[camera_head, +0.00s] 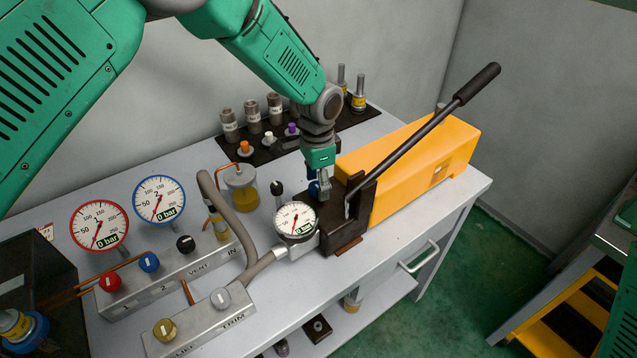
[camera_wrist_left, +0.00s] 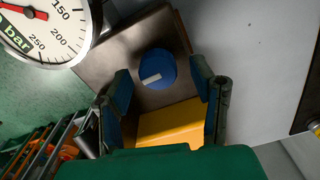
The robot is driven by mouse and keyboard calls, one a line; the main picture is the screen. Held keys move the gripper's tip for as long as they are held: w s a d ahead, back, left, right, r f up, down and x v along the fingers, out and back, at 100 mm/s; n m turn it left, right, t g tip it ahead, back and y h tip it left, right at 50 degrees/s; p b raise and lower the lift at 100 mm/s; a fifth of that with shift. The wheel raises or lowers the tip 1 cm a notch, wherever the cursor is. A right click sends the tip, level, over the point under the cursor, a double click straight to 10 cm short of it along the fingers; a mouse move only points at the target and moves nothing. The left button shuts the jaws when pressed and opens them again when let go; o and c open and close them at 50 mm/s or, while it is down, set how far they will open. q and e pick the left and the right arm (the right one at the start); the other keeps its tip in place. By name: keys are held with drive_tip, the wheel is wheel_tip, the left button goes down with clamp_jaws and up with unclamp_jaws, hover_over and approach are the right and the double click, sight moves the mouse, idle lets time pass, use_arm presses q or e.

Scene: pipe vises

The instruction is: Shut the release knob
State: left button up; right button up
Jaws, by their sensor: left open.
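The release knob (camera_wrist_left: 157,69) is a round blue knob with a white line on its top. It sits on the dark block (camera_head: 338,230) at the front of the yellow hand pump (camera_head: 425,165). My left gripper (camera_head: 319,188) points down over it. In the left wrist view, my left gripper (camera_wrist_left: 161,80) is open, with one finger at each side of the knob in the picture. The knob appears free between the fingers; I cannot tell how far they are above it. In the head view the gripper hides most of the knob. My right gripper is not in view.
A round gauge (camera_head: 296,220) stands close left of the dark block. The black-gripped pump lever (camera_head: 430,125) slants up to the right. A hose (camera_head: 225,205), a valve manifold (camera_head: 180,270) and two larger gauges fill the left side. Fittings stand on a dark mat behind.

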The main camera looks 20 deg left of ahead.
use_arm(q)
wheel_tip(320, 180, up, 11)
drive_tip(key=shift+w, duration=0.15)
drive_tip(key=shift+r, duration=0.1)
